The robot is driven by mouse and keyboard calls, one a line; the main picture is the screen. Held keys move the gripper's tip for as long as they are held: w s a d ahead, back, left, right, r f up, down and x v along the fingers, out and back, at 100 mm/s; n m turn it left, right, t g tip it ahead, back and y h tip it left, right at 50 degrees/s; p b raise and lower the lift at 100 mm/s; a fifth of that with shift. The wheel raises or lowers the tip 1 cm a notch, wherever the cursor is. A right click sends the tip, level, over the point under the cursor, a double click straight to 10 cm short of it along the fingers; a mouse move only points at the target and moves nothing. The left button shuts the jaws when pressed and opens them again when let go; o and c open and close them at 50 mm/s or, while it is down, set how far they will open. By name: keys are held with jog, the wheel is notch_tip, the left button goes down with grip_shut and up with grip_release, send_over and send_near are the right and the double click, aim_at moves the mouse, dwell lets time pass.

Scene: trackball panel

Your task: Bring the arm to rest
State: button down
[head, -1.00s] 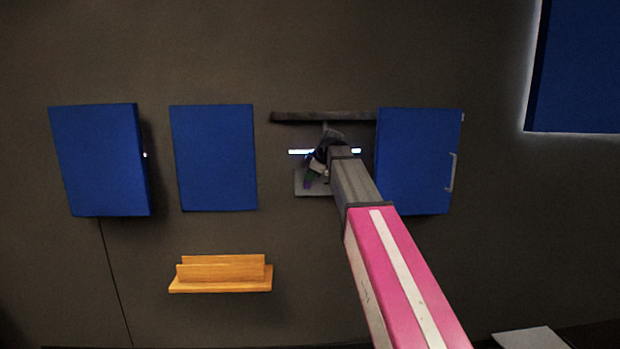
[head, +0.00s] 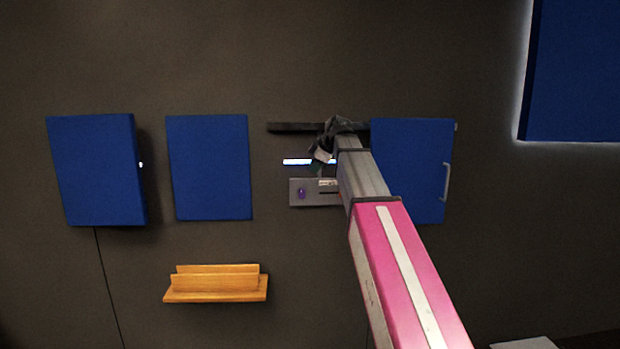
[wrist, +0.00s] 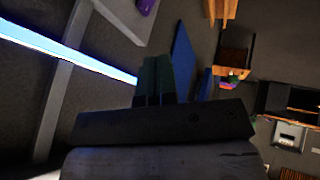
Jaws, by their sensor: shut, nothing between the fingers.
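My gripper (head: 317,165) is at the end of my arm, just above the grey trackball panel (head: 329,199) on the dark wall. In the wrist view my two dark green fingers (wrist: 158,62) are together with nothing between them. The purple trackball (head: 302,193) shows on the left part of the panel. It also shows at the top edge of the wrist view (wrist: 146,6). My arm hides part of the panel's right side. The gripper looks apart from the ball.
A glowing white strip (head: 297,162) and a dark rail (head: 290,127) are on the wall near my gripper. A blue door with a handle (head: 412,165) is right of it. Blue panels (head: 209,167) and a wooden shelf (head: 215,290) are to the left.

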jog(key=shift+s+d+r, duration=0.15)
jog(key=shift+d+r, duration=0.1)
jog(key=shift+r, duration=0.4)
jog(key=s+d+f+m+g+h, duration=0.1)
jog(key=s+f+m, duration=0.1)
jog(key=f, duration=0.7)
jog(key=s+d+f+m, duration=0.1)
jog(key=f+m, duration=0.2)
jog(key=f, duration=0.6)
jog(key=s+d+f+m+g+h, duration=0.1)
jog(key=s+d+f+m, duration=0.1)
jog(key=s+f, duration=0.5)
jog(key=s+d+f+m+g+h, duration=0.1)
jog(key=s+f+m, duration=0.4)
jog(key=f, duration=1)
jog(key=s+d+f+m+g+h, duration=0.1)
jog(key=s+d+f+m+g, duration=0.1)
jog(key=s+f, duration=0.9)
jog(key=shift+s+d+f+m+h, duration=0.15)
jog(key=shift+d+f+m+h, duration=0.35)
jog(key=shift+d+m, duration=0.5)
jog(key=shift+a+f, duration=0.1)
jog(key=shift+a, duration=0.05)
